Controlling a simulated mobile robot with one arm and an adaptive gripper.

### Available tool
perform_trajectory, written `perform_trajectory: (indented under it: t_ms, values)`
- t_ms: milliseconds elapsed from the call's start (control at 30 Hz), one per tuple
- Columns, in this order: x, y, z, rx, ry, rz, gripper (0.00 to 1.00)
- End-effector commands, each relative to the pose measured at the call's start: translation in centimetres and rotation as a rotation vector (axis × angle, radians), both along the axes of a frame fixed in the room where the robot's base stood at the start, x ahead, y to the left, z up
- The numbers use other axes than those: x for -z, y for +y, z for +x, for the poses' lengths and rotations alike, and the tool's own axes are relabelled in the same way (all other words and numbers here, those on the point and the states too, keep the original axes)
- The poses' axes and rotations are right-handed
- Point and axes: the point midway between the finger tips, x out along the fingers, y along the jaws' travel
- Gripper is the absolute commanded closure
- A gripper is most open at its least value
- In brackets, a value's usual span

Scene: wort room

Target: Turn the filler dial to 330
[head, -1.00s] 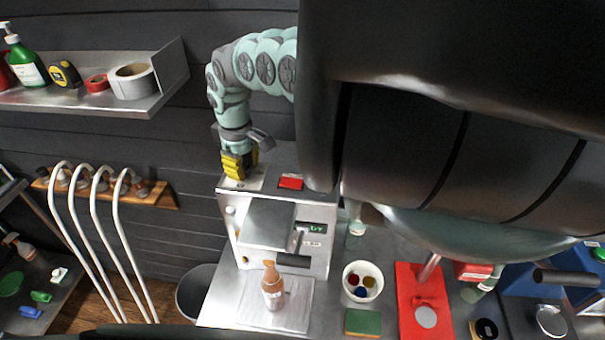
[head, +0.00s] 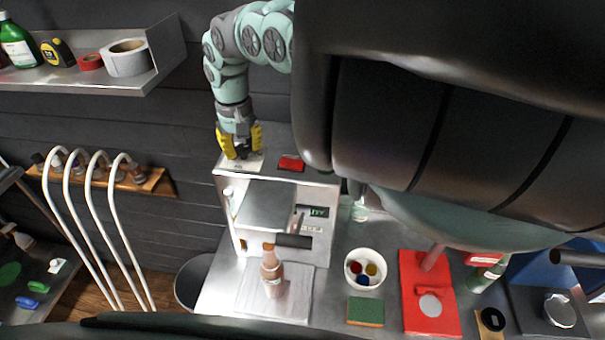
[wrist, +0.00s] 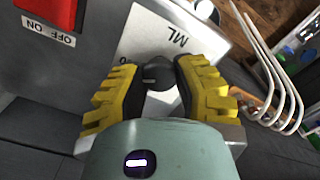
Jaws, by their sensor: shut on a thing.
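The filler (head: 325,200) is a metal box machine on the steel counter, with a sloped plate and a bottle in its front bay. The filler dial (wrist: 158,73) is a small black knob with a light pointer line, on a pale scale plate (wrist: 190,30) marked ML. My gripper (head: 240,152), with yellow ribbed fingers, points down at the filler's top left. In the wrist view my gripper (wrist: 156,80) is shut on the dial, one finger on each side. The scale's numbers are not readable; the fingers hide part of it.
A red rocker switch (head: 291,163) marked OFF ON sits beside the dial on the filler's top.

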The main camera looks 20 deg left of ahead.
Motion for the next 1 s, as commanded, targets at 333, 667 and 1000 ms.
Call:
perform_trajectory:
  t_ms: [333, 667, 1000]
  values:
    - [0.07, -0.02, 0.02, 0.019, 0.011, 0.014, 1.0]
    - [0.05, -0.2, 0.2, 0.021, 0.008, 0.009, 0.43]
    - [-0.04, -0.32, 0.35, 0.023, 0.005, 0.006, 0.34]
